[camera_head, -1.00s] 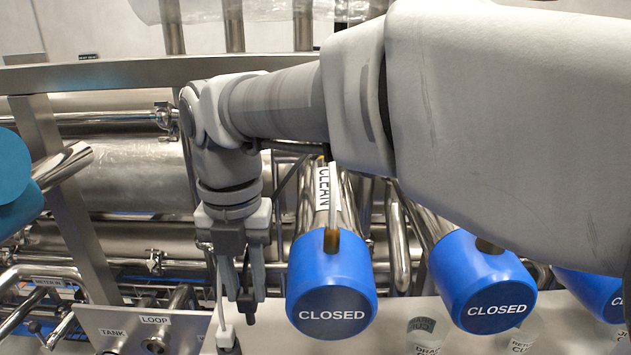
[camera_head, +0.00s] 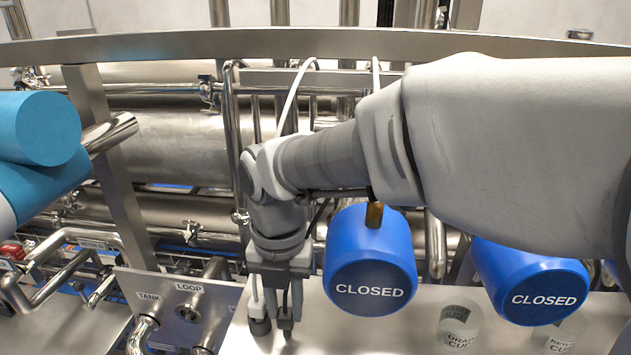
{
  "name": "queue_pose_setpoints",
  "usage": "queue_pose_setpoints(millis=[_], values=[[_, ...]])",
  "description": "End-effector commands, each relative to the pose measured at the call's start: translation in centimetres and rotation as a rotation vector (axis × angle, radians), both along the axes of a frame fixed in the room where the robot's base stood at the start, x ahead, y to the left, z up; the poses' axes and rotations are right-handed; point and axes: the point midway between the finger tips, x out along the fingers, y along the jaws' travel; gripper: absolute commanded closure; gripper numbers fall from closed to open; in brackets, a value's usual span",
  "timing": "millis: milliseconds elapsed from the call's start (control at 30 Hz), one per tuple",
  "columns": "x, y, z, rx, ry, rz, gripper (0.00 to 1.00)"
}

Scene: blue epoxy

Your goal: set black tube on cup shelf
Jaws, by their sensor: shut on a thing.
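My gripper (camera_head: 278,295) points down at the lower middle of the head view, left of the nearest blue CLOSED cap. It is shut on a thin dark piece, which looks like the black tube (camera_head: 286,322). Only its lower end shows below the fingers; the rest is hidden by my gripper. Its end is over the pale cup shelf (camera_head: 385,335), near the shelf's left end. I cannot tell whether it touches the surface. A white rod with a grey foot (camera_head: 259,326) shows just left of the black tube.
Blue CLOSED caps (camera_head: 370,262) and (camera_head: 530,285) hang over the shelf. A clear drain cup (camera_head: 459,326) and another labelled cup (camera_head: 556,338) stand to the right. The TANK/LOOP panel (camera_head: 165,300) is close on the left. A steel rail (camera_head: 150,45) crosses behind.

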Motion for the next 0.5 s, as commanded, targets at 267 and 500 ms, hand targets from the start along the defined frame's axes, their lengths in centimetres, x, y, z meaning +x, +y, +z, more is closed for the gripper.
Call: queue_pose_setpoints(millis=[267,500], values=[[0.0,0.0,-0.29,0.0,0.0,0.0,0.57],[0.0,0.0,-0.24,0.0,0.0,0.0,0.57]])
